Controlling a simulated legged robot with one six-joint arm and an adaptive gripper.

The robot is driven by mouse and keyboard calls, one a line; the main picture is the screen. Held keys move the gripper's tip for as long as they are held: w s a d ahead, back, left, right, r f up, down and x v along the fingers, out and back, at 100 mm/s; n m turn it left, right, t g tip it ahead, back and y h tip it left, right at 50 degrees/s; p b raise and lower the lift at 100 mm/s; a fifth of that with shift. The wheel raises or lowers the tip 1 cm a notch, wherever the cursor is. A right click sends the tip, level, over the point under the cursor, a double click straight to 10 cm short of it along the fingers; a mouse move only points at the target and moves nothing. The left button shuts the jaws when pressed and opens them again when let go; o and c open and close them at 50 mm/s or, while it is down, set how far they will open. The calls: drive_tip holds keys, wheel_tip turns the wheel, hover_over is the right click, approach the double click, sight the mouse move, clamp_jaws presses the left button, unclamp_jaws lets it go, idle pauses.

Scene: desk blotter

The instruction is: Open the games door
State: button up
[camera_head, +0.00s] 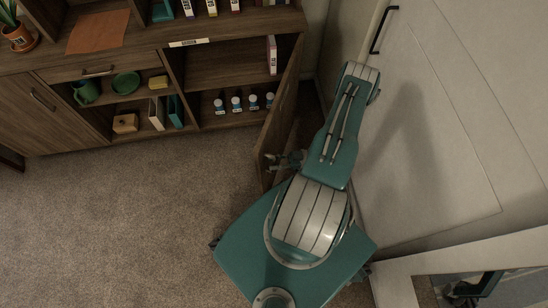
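The wooden cabinet door (279,125) at the right end of the low cabinet stands wide open, swung outward so that I see it nearly edge-on. Its compartment (225,70) is exposed, with a shelf inside. A small white label (188,42) sits on the cabinet edge above this compartment; its text is too small to read. My gripper (271,162) is low beside the outer end of the open door, left of my teal arm. Its fingers are small and dark there. I cannot tell whether they touch the door or its handle. My arm hides part of the area behind.
Several small white-and-blue bottles (237,104) stand on the lower shelf, and a pale box (272,55) stands above. Left are a drawer, open shelves with a green mug (86,92), and another door. A white panel (430,130) is at right. Carpet (120,220) is clear at left.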

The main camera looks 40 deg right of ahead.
idle(0.3)
drive_tip(key=v, duration=1.2)
drive_tip(key=shift+f, duration=0.1)
clamp_jaws()
drive_tip(key=shift+w, duration=0.1)
